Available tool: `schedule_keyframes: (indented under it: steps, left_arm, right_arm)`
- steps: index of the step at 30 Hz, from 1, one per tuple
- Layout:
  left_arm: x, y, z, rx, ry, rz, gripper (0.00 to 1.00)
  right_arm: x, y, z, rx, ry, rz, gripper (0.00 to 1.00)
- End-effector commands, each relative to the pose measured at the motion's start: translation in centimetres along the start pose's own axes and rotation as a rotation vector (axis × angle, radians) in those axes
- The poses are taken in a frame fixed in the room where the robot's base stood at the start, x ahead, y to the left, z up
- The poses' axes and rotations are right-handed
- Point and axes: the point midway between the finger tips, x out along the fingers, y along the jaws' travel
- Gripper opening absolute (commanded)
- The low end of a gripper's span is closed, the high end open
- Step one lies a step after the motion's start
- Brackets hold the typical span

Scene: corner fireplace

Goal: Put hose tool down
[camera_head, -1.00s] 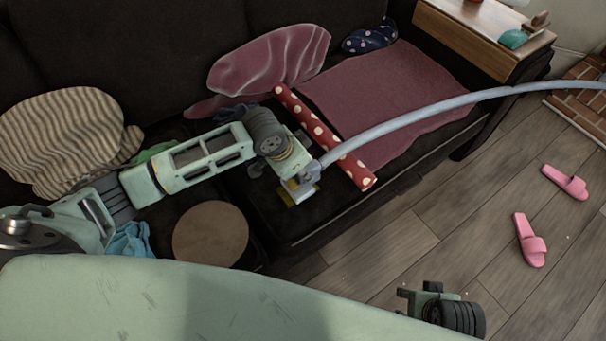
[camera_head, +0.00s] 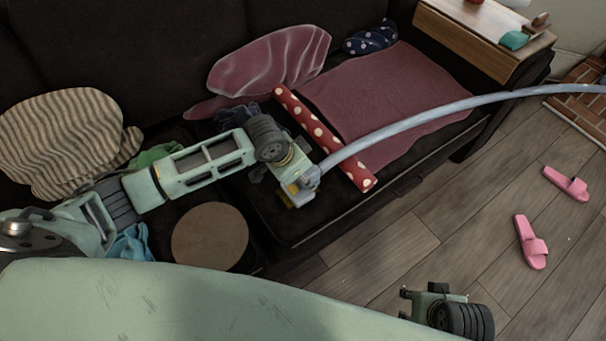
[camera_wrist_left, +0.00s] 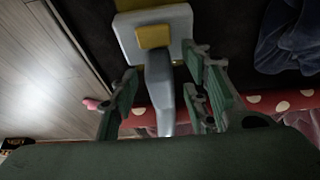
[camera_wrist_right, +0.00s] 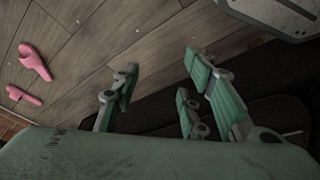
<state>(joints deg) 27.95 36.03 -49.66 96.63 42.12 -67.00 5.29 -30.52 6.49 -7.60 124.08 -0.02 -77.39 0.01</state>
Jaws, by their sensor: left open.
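The hose tool (camera_head: 303,186) has a grey and yellow head and a long grey hose (camera_head: 430,117). It is at the dark sofa's (camera_head: 275,215) seat, near the front edge; I cannot tell whether its full weight rests there. In the left wrist view the pale head (camera_wrist_left: 181,47) lies beyond the fingertips and the grey neck runs between them. My left gripper (camera_wrist_left: 160,90) is open around the neck, with gaps on both sides. My right gripper (camera_wrist_right: 158,75) is open and empty above the wooden floor; its tips show in the head view (camera_head: 404,304).
A red polka-dot roll (camera_head: 322,137) lies beside the tool, with a maroon cloth (camera_head: 395,95) behind it. A round brown cushion (camera_head: 210,236) is to the left. Pink slippers (camera_head: 531,243) lie on the floor (camera_head: 400,245).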

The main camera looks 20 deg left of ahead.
Motion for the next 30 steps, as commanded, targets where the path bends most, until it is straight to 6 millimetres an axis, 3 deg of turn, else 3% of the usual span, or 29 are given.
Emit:
schedule_keyframes:
  steps: [5, 21, 30]
  left_arm:
    - [-0.7, -0.1, -0.1, -0.001, 0.001, -0.001, 0.43]
    - [-10.0, -0.1, -0.2, 0.000, 0.000, -0.001, 0.43]
    - [-12.2, 0.0, -0.1, -0.001, -0.001, 0.001, 0.43]
  right_arm:
    - [-0.3, 0.0, -0.2, 0.000, 0.003, 0.000, 0.40]
    - [8.6, -0.6, 3.9, -0.009, -0.052, -0.009, 0.40]
    - [10.4, -0.7, 5.3, -0.011, -0.062, -0.011, 0.40]
